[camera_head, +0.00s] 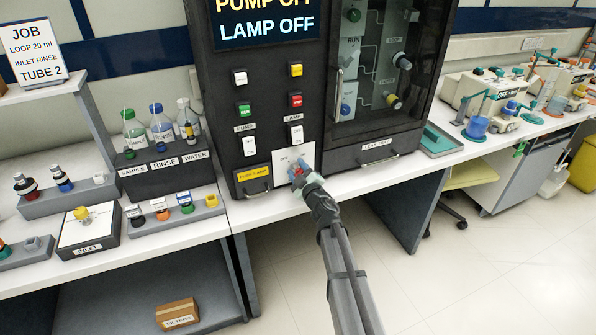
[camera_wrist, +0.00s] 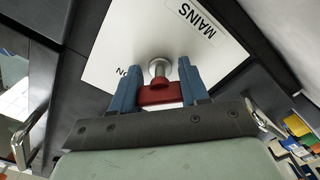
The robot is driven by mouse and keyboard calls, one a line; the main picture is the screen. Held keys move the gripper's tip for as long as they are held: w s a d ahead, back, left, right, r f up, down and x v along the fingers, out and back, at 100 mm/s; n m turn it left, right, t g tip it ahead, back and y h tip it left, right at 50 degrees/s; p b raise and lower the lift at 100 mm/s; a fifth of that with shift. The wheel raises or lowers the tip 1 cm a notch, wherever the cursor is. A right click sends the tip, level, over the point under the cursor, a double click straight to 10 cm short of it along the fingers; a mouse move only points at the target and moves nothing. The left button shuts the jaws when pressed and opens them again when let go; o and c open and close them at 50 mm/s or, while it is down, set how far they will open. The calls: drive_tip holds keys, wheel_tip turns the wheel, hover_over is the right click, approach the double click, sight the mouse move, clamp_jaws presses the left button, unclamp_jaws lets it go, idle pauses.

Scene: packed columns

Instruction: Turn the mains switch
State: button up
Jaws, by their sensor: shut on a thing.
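The mains switch has a white plate (camera_head: 281,155) low on the front of the dark cabinet, and my gripper partly covers it. In the wrist view the plate (camera_wrist: 115,45) carries the word MAINS and a partly hidden label at the left. A silver shaft stands out from the plate and ends in a red handle (camera_wrist: 160,94). My gripper (camera_wrist: 161,84) has its two blue fingers on either side of the red handle and is shut on it. In the head view my gripper (camera_head: 298,171) is at the plate, and the handle is mostly hidden.
The cabinet's display (camera_head: 265,25) reads PUMP OFF, LAMP OFF. Pump and lamp buttons and rockers sit above the switch. A yellow-labelled drawer (camera_head: 253,174) is just left, and a leak tray handle (camera_head: 380,162) is right. Bottles (camera_head: 162,124) stand on the left bench.

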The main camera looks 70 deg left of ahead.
idle(0.4)
drive_tip(key=o, duration=1.1)
drive_tip(key=shift+c, duration=0.2)
drive_tip(key=d, duration=1.3)
drive_tip(key=shift+d, duration=0.4)
